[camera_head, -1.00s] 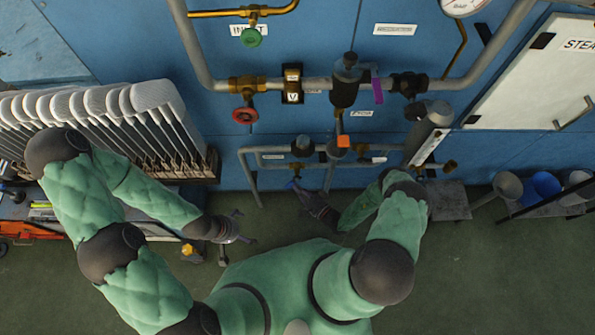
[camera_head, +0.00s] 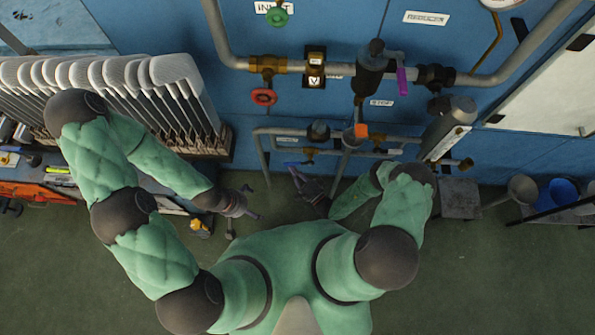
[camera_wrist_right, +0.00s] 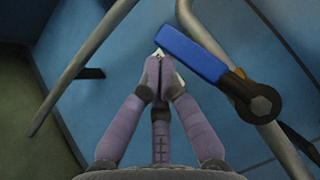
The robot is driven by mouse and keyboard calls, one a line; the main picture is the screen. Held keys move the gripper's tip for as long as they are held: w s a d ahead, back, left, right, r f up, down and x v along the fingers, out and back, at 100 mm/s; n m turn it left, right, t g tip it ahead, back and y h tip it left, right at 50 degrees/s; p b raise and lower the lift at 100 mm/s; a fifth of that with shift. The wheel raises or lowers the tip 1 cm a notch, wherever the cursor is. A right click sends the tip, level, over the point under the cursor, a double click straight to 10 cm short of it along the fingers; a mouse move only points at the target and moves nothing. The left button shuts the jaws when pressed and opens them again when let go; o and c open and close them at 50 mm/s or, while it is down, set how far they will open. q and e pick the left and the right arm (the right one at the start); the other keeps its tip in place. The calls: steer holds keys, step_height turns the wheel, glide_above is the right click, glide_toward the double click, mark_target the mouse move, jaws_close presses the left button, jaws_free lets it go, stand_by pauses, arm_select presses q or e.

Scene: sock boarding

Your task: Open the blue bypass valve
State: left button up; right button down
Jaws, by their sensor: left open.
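The blue bypass valve lever (camera_wrist_right: 195,55) is large in the right wrist view, running from upper left down to a dark hub and nut at lower right. In the head view the lever (camera_head: 291,163) is a small blue piece on the low pipework. My right gripper (camera_wrist_right: 163,68) has its purple fingers together, tips beside the lever's free end. I cannot tell whether they touch it. In the head view the right gripper (camera_head: 296,172) is just below the lever. My left gripper (camera_head: 251,201) is open and empty, left of the right one, over the floor.
A red handwheel (camera_head: 264,97) and a green handwheel (camera_head: 277,17) sit on upper pipes. A purple lever (camera_head: 402,81) is at right. A rack of white boards (camera_head: 110,75) stands left. Grey pipes surround my right fingers. A blue bucket (camera_head: 562,191) is far right.

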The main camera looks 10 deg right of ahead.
arm_select(q)
steer(key=shift+f+b, duration=0.45)
steer(key=shift+f, duration=0.1)
arm_select(e)
steer(key=shift+w+a+r+m+t, duration=0.1)
steer(key=shift+a+r+m+t, duration=0.3)
steer(key=shift+m+t, duration=0.35)
steer(key=shift+r, duration=0.2)
arm_select(q)
steer(key=shift+f, duration=0.1)
